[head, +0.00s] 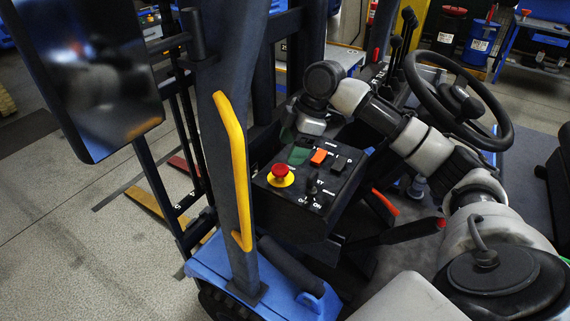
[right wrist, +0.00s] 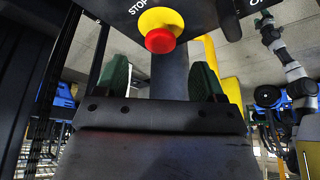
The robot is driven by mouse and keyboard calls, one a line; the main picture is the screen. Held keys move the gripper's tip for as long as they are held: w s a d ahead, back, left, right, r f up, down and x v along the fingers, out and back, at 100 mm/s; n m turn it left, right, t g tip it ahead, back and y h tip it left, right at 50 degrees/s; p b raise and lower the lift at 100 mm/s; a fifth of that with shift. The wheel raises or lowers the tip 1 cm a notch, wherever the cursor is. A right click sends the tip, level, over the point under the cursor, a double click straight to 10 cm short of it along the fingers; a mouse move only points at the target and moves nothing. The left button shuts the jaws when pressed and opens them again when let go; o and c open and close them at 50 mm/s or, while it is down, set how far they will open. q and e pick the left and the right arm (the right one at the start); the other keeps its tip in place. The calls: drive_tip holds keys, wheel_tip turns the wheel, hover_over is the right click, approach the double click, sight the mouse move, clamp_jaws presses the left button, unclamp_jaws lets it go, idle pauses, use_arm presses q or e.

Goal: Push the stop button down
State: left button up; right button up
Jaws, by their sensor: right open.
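The stop button (head: 279,170) is a red mushroom cap on a round yellow base, at the left of the dark control panel (head: 318,203). It stands raised above its base. In the right wrist view the red cap (right wrist: 160,41) shows beyond the fingertips, roughly centred between them, with the word STOP beside it. My right gripper (head: 299,150) is beside the button, at the panel's far edge in the head view. Its green-tipped fingers are spread with nothing between them in the right wrist view (right wrist: 161,78). They appear apart from the button.
The steering wheel (head: 459,100) and levers (head: 403,40) are beyond, to the right.

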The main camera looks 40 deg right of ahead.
drive_tip(key=shift+b+v, duration=0.4)
drive_tip(key=shift+v, duration=2)
drive_tip(key=shift+f, duration=0.15)
